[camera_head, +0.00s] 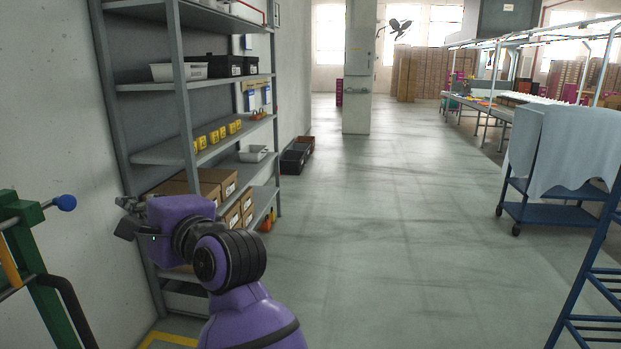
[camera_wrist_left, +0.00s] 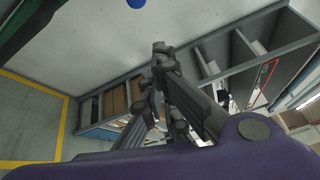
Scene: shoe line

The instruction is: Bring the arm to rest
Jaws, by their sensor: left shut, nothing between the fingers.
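My left arm is purple and black and comes up from the bottom of the head view. My left gripper (camera_head: 127,217) points left, in front of the grey shelf rack and near the white wall. In the left wrist view the fingers of the left gripper (camera_wrist_left: 160,62) are shut with nothing between them. Part of the gripper is hidden behind my purple wrist. My right arm and right gripper do not show in either view.
The grey shelf rack (camera_head: 183,98) holds bins, yellow items and cardboard boxes (camera_head: 217,180). A green frame with a blue knob (camera_head: 64,203) stands at the left. A cloth-draped blue cart (camera_head: 553,214) stands at the right. The middle floor (camera_head: 385,235) is clear.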

